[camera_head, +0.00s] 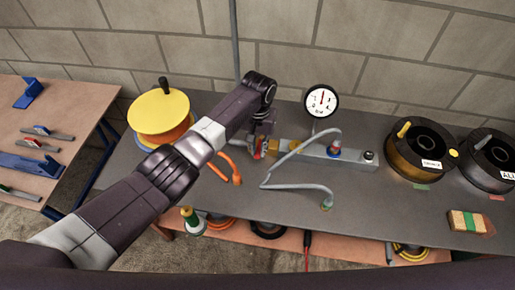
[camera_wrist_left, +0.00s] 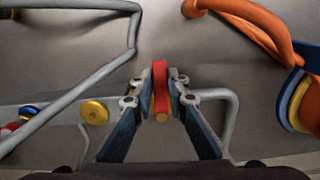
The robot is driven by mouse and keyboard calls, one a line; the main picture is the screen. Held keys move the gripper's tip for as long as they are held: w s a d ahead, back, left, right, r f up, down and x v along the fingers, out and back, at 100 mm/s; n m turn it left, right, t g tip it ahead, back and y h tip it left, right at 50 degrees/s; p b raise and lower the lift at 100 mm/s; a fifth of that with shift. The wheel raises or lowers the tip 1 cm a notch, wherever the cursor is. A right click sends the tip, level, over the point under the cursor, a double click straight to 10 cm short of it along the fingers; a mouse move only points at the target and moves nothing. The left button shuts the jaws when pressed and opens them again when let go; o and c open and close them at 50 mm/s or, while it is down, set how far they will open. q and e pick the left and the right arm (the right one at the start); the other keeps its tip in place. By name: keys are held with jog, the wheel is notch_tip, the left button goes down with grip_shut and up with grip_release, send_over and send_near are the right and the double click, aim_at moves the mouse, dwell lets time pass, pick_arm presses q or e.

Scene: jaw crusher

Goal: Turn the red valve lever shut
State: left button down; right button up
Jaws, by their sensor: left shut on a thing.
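The red valve lever (camera_wrist_left: 160,75) stands between the two fingertips of my left gripper (camera_wrist_left: 160,98) in the left wrist view, and the gripper is shut on it. In the head view my left gripper (camera_head: 263,143) is at the left end of the grey manifold block (camera_head: 312,154) and mostly hides the lever. A round yellow knob (camera_head: 296,145) sits on the block just right of the gripper; it also shows in the left wrist view (camera_wrist_left: 94,112). My right gripper is not in view.
A pressure gauge (camera_head: 321,101) rises behind the block. A grey hose (camera_head: 285,160) loops in front, and an orange hose (camera_head: 228,165) lies left of the gripper. A yellow-topped spool (camera_head: 158,110) stands at left, dark spools (camera_head: 418,150) at right. The front of the dark bench (camera_head: 390,213) is mostly clear.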

pick_arm(q)
jog(key=shift+d+r+n, duration=0.15)
jog(key=shift+d+n, duration=0.1)
jog(key=shift+n, duration=0.05)
jog(key=shift+w, duration=0.1)
jog(key=c, duration=1.9)
grip_release()
notch_tip(320, 180, up, 12)
jog(key=shift+f, duration=0.1)
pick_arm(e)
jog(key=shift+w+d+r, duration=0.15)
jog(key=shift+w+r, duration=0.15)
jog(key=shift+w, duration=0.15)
